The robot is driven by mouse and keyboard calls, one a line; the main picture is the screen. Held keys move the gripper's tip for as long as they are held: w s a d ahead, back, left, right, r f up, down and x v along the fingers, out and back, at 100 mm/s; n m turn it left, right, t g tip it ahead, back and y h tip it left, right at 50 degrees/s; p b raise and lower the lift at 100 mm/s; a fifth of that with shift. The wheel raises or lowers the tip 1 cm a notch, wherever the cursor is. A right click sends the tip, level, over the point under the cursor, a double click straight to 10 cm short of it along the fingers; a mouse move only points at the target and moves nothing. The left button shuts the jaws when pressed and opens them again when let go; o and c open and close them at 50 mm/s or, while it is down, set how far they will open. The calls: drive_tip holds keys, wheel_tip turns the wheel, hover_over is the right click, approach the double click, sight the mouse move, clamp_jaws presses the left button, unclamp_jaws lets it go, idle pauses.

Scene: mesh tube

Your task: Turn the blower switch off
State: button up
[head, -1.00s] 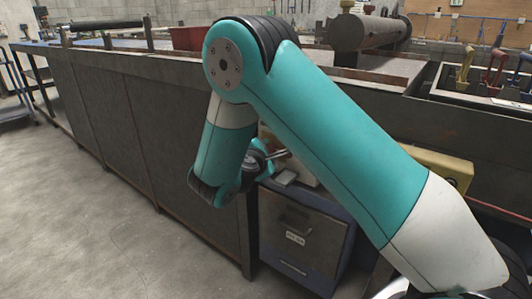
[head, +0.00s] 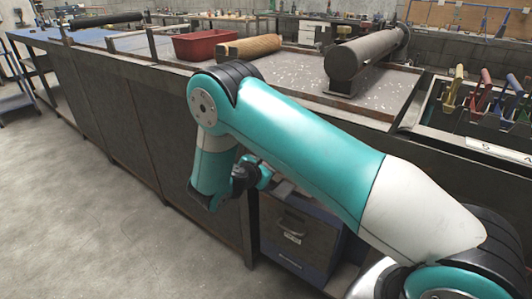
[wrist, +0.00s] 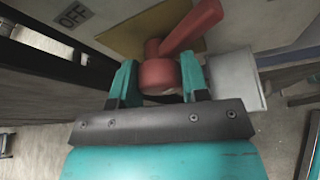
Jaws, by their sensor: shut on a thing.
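The red blower switch (wrist: 188,30) fills the top middle of the wrist view. It has a round hub with a lever slanting up to the right, on a yellowish plate (wrist: 125,25). An "OFF" label (wrist: 74,14) lies up and to the left of the hub, and the lever points away from it. My gripper (wrist: 158,72) has its teal fingers on either side of the red hub and is shut on it. In the head view my arm hides the switch, and the fingertips cannot be made out.
A drawer cabinet (head: 298,238) stands below my wrist, beside the long dark bench (head: 110,110). On the bench are a red tray (head: 205,44), a tan mesh roll (head: 250,46) and a dark cylinder (head: 365,52). Clamps (head: 485,92) stand at right. The floor at left is clear.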

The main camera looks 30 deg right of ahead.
drive_tip(key=shift+r+n+g+h+p, duration=0.15)
drive_tip(key=shift+n+g+h+p, duration=0.15)
drive_tip(key=shift+n+g+p, duration=0.9)
drive_tip(key=shift+n+p, duration=0.25)
drive_tip(key=shift+n, duration=0.35)
drive_tip(key=n, duration=0.1)
drive_tip(key=n+g+h, duration=0.1)
drive_tip(key=shift+f+n+b, duration=0.3)
drive_tip(key=shift+n+b, duration=0.05)
drive_tip(key=shift+n, duration=0.05)
drive_tip(key=shift+n+g+h, duration=0.3)
drive_tip(key=shift+n+g, duration=0.2)
drive_tip(key=shift+g, duration=0.1)
drive_tip(key=shift+r, duration=0.1)
drive_tip(key=o, duration=0.9)
